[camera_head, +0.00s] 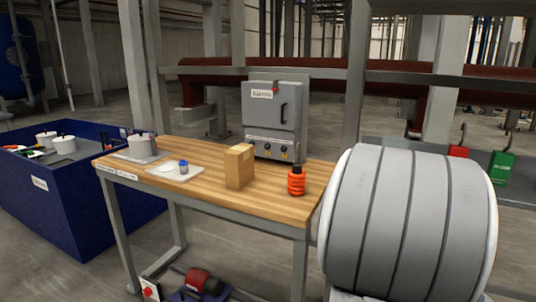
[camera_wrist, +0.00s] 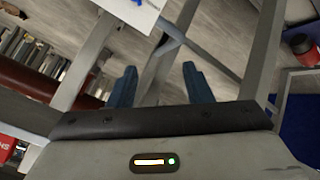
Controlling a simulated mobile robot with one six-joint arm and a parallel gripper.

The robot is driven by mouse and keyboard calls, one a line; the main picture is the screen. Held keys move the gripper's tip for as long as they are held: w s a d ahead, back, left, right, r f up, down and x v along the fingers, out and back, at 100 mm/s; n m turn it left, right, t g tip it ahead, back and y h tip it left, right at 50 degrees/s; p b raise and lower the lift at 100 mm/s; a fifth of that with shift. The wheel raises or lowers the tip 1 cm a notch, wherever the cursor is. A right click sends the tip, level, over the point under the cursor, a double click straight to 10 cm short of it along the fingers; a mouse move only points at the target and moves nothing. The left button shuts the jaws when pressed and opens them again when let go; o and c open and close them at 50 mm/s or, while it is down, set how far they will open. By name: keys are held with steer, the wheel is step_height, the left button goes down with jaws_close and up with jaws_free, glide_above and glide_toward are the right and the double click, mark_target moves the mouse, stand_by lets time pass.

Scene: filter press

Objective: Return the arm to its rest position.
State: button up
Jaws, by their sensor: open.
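My gripper (camera_wrist: 159,84) shows in the wrist view, with its two blue fingers spread apart. The gap between them is empty, with grey floor and metal frame bars behind it. The wrist view is strongly tilted. My gripper does not show in the head view. A large light-grey banded cylinder (camera_head: 410,222) fills the right foreground there; I cannot tell its link to my gripper.
A blue bin (camera_head: 75,213) stands left. A red motor (camera_head: 203,281) sits below the bench.

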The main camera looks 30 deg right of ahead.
steer(key=w+a+r+n+y+p, duration=0.1)
steer(key=a+r+y+p, duration=0.1)
steer(key=a+r+p, duration=0.5)
steer(key=w+a+r+g+y+p, duration=0.15)
steer(key=a+r, duration=0.35)
steer(key=a, duration=0.6)
steer(key=w+a+r+n+y+p, duration=0.1)
steer(key=a+r+y+p, duration=0.1)
steer(key=a+r+p, duration=0.6)
steer(key=s+a+r+y, duration=0.1)
steer(key=s+a+r, duration=0.1)
steer(key=a, duration=0.4)
steer(key=s+a+r+n+g+y+p, duration=0.1)
steer(key=s+a+r, duration=0.1)
steer(key=s+a, duration=0.2)
steer(key=shift+a, duration=1.1)
steer(key=shift+g, duration=0.25)
steer(key=shift+c, duration=0.5)
